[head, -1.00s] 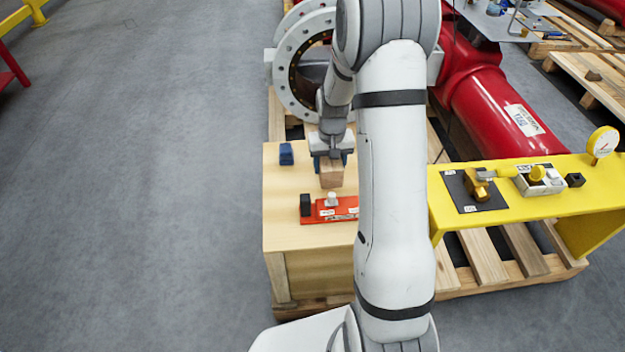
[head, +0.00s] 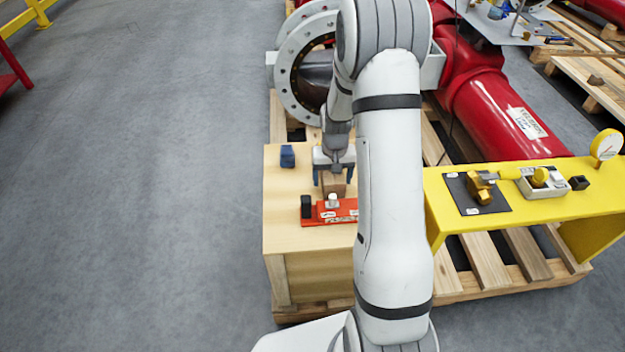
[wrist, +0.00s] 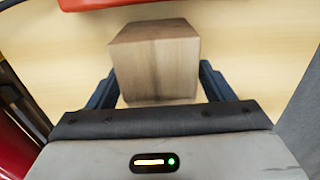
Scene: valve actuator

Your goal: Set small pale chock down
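The small pale chock (head: 333,184), a light wooden block, is on the wooden bench top (head: 285,232), behind the red plate. In the wrist view the chock (wrist: 155,62) lies between my two dark fingers, with narrow strips of bench top showing at its sides. My gripper (head: 333,178) points down around the chock and is open, its fingers apart from the block. The wrist view shows the gripper (wrist: 158,85) too. The chock's underside is hidden.
A red plate (head: 322,219) with a black block (head: 306,207) and a pale knob (head: 333,200) lies in front of the chock. A blue block (head: 287,156) stands at the back left. A yellow bench (head: 540,206) is at right. The bench's front left is clear.

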